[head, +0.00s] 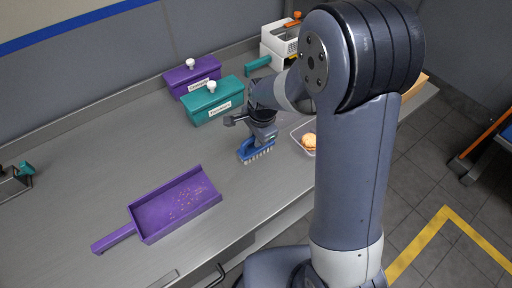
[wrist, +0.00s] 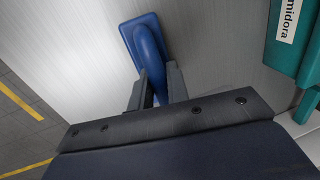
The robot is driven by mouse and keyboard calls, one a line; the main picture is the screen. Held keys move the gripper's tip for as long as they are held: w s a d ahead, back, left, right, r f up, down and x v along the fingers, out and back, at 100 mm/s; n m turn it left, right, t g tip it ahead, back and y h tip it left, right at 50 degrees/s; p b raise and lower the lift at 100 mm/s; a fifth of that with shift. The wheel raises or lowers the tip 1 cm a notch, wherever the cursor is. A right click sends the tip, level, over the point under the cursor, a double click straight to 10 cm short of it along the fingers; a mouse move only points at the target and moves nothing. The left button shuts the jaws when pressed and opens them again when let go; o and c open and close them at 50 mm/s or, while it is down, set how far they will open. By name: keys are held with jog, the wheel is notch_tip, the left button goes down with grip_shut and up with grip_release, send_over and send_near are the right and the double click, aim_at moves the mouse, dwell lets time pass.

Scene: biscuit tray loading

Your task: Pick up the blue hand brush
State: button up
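The blue hand brush (head: 256,149) is at the middle of the steel counter in the head view, with its pale bristles facing down. I cannot tell whether the bristles touch the counter. My gripper (head: 262,138) is directly above it. In the wrist view the brush (wrist: 140,37) shows its blue block and raised handle. My gripper's two fingers (wrist: 158,85) stand on either side of the handle, which fills the gap between them. The gripper looks shut on the handle; the handle's near end is hidden by the gripper.
A purple dustpan (head: 178,203) with crumbs lies front left. A purple box (head: 192,75) and a teal box (head: 213,101) with white knobs stand behind. A clear tray (head: 297,132) with biscuits is just right of the brush. The left counter is mostly clear.

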grip_shut()
jog(key=shift+r, duration=0.1)
notch_tip(320, 180, up, 10)
jog(key=shift+f, duration=0.1)
dwell(0.4)
